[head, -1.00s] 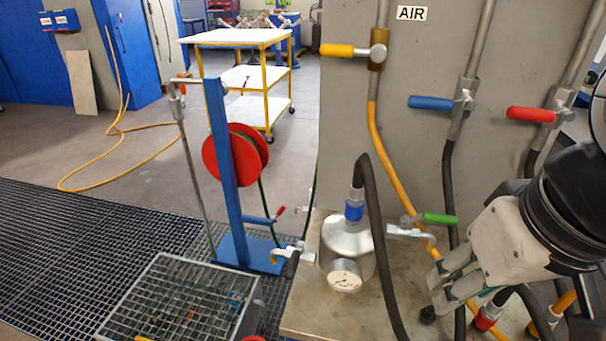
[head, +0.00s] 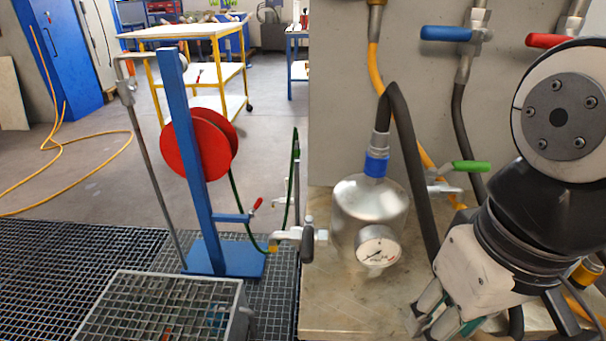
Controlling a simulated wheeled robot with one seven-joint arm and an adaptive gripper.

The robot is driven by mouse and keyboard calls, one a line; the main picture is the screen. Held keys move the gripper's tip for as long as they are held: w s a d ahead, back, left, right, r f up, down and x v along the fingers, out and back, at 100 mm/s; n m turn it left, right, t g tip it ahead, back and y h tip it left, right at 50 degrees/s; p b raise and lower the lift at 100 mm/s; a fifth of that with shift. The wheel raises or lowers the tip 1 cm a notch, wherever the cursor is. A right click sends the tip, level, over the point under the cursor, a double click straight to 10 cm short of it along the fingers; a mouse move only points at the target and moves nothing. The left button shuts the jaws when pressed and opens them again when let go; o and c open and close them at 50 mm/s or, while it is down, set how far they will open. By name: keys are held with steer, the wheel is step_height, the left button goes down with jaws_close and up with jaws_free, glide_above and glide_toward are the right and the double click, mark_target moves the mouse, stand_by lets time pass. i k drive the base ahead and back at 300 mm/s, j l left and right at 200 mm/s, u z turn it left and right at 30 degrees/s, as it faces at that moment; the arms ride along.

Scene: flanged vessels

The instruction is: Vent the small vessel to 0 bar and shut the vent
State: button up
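The small vessel (head: 368,208) is a silver cylinder standing upright on a metal bench. A blue collar (head: 376,163) and a thick black hose are on its top. A round pressure gauge (head: 377,247) sits on its front; its needle is too small to read surely. On its left is a tap with a black handle (head: 307,241), with a green hose joined near its outlet. On its right is a valve with a green lever (head: 471,167), lying about level. My gripper (head: 432,325) is low at the right, apart from the vessel, fingers pointing down-left; its fingertips are partly cut off by the frame edge.
Blue (head: 446,34) and red (head: 548,41) valve levers are on the grey panel behind. A blue stand with a red hose reel (head: 196,146) is to the left, behind a grated box (head: 160,310). The black hose arches between the vessel and my gripper.

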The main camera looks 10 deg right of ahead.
mark_target(456, 165)
steer(key=k+l+u, duration=0.25)
steer(key=l, duration=0.25)
steer(key=k+l+u, duration=0.25)
steer(key=k+l, duration=0.1)
steer(key=l, duration=0.05)
